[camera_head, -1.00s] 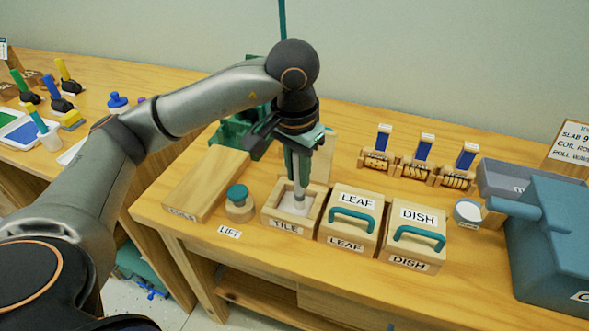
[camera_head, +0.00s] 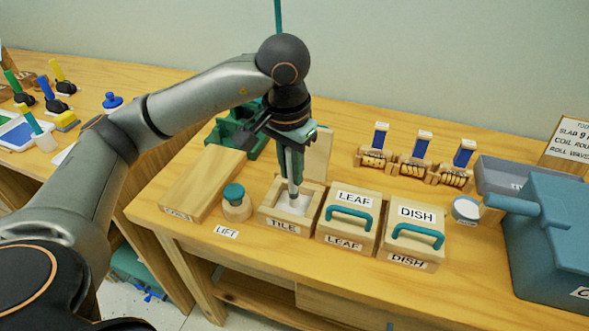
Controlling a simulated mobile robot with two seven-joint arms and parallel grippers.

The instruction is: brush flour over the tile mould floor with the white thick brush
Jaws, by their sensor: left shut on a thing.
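The tile mould (camera_head: 285,224) is an open square wooden box labelled TILE on the wooden bench. A pale, whitish layer shows on its floor. My left gripper (camera_head: 292,177) points down over the mould and is shut on the white thick brush (camera_head: 293,190). The brush is upright, its lower end inside the mould toward the back wall; whether the bristles touch the floor is hard to tell. My right gripper is not in view.
To the right stand the lidded leaf mould (camera_head: 348,222) and dish mould (camera_head: 413,232) with teal handles. A teal-topped wooden knob (camera_head: 235,203) and a wooden block (camera_head: 205,183) stand left. A small white dish (camera_head: 466,209) and blue machine (camera_head: 550,240) are further right.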

